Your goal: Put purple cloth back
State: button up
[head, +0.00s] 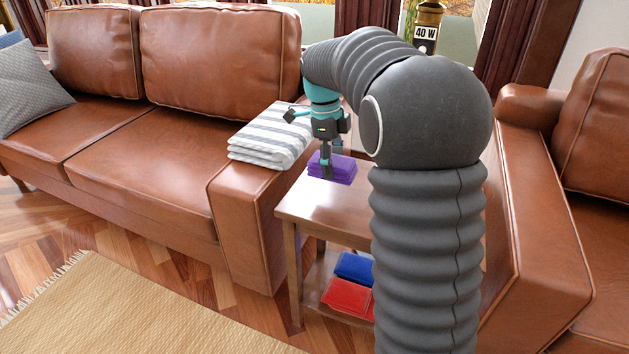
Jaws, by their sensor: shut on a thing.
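The purple cloth (338,175) is a small folded stack at the top of the wooden side table (318,211), near its back left edge. My gripper (327,172) points down at it and is shut on the cloth. From this view I cannot tell whether the cloth rests on the table top or is held just above it. A blue folded cloth (354,267) and a red folded cloth (347,296) lie on the table's lower shelf. My arm hides the right part of the table and shelf.
A brown leather sofa (130,165) stands at left, with a striped folded blanket (268,138) on its arm, close to my gripper. A leather armchair (545,240) stands at right. A beige rug (130,310) lies on the floor in front.

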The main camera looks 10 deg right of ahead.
aim_at(314, 159)
jog(key=a, duration=0.1)
jog(key=a+f, duration=0.1)
jog(key=w+a+f, duration=0.1)
jog(key=a, duration=0.1)
jog(key=shift+w+f, duration=0.1)
jog(key=shift+f, duration=2.15)
jog(key=shift+f, duration=0.2)
jog(key=o, duration=1.2)
jog(key=shift+r, duration=0.1)
